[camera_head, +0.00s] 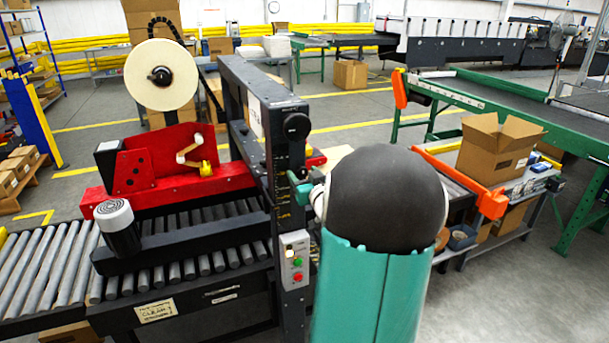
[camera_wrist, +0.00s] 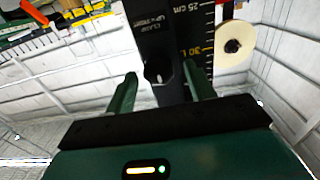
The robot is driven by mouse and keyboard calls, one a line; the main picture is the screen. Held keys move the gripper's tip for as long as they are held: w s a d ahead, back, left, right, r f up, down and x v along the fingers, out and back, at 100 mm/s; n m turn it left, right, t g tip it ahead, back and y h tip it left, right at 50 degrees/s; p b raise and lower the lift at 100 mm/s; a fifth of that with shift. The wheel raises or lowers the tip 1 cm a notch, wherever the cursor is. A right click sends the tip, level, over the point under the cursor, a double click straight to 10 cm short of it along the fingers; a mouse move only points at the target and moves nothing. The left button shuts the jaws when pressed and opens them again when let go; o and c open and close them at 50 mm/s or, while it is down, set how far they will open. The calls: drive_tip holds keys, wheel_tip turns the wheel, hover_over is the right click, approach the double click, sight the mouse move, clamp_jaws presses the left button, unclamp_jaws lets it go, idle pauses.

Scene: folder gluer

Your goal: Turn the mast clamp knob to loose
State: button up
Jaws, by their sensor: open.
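The black mast (camera_head: 262,125) of the carton sealer stands upright, with a yellow scale that also shows in the wrist view (camera_wrist: 203,45). In the head view my gripper (camera_head: 299,187) is at the mast's front face. My own arm hides part of it, and the clamp knob cannot be made out there.
A larger round black knob (camera_head: 297,126) sits higher on the mast. A button box (camera_head: 294,259) is fixed below. A red tape head (camera_head: 165,165) with a tape roll (camera_head: 161,74) is left of the mast. An open carton (camera_head: 497,147) stands on the right bench.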

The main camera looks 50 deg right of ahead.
drive_tip(key=shift+w+d, duration=0.15)
drive_tip(key=shift+w, duration=0.05)
drive_tip(key=c, duration=0.9)
